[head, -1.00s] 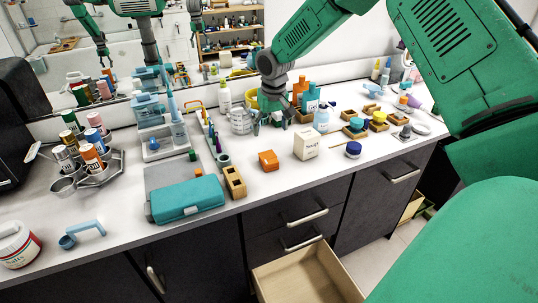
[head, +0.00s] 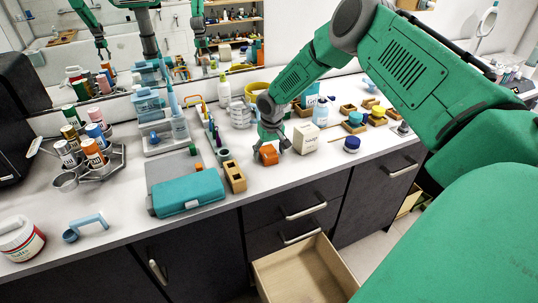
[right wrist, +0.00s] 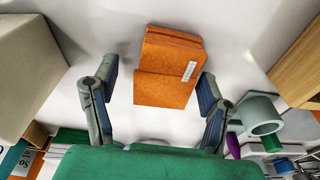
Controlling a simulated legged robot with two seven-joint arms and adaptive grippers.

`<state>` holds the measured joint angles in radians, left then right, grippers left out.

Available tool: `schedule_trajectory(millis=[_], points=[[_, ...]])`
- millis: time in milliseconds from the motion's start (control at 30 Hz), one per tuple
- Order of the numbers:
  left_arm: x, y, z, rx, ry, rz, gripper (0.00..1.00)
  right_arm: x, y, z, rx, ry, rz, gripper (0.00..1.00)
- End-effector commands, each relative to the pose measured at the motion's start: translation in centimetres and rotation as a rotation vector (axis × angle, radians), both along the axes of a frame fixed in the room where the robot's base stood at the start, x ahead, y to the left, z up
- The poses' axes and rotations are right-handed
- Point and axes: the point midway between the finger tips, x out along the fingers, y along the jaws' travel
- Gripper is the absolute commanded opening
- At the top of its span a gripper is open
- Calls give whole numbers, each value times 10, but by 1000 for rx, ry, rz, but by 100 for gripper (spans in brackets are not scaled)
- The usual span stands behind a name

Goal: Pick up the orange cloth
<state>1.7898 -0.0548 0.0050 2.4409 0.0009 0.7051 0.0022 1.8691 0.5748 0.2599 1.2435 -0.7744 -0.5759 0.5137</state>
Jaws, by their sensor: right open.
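The orange cloth (head: 268,155) is a small folded block with a white tag, lying on the white counter. In the right wrist view the cloth (right wrist: 168,70) lies ahead of and partly between the two fingers. My right gripper (head: 272,146) is over the cloth, pointing down. In the right wrist view my right gripper (right wrist: 160,88) is open, one finger on each side of the cloth, with a gap at the left finger. The right finger is close to the cloth's edge; I cannot tell whether it touches. My left gripper does not show apart from the mirror reflection.
A white soap box (head: 305,138) stands close to the right of the cloth. A wooden holder (head: 235,177) and a teal case (head: 188,192) are on its left. A dark blue jar (head: 351,144) is farther right. An open drawer (head: 305,275) juts out below the counter.

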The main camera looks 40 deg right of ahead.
Motion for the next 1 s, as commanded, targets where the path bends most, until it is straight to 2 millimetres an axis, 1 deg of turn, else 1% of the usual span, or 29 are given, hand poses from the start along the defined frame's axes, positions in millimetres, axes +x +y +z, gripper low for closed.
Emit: schedule_trajectory(millis=[100,300,333,367,400,433,467,800,867,1000], points=[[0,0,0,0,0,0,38,1,0,-6,-2,-1,1,67],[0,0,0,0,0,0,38,1,-1,-7,0,-1,1,67],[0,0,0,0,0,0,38,1,-1,-7,0,-1,1,60],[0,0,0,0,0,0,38,1,-2,-7,1,-1,0,50],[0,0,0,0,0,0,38,1,-2,-8,2,-1,0,36],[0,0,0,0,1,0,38,1,-2,-8,2,-1,0,25],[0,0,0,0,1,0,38,1,-2,-8,2,-1,0,20],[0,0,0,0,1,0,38,0,-3,-8,1,2,1,20],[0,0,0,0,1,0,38,1,-3,-5,0,1,1,20],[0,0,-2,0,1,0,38,1,-2,9,1,-2,1,20]])
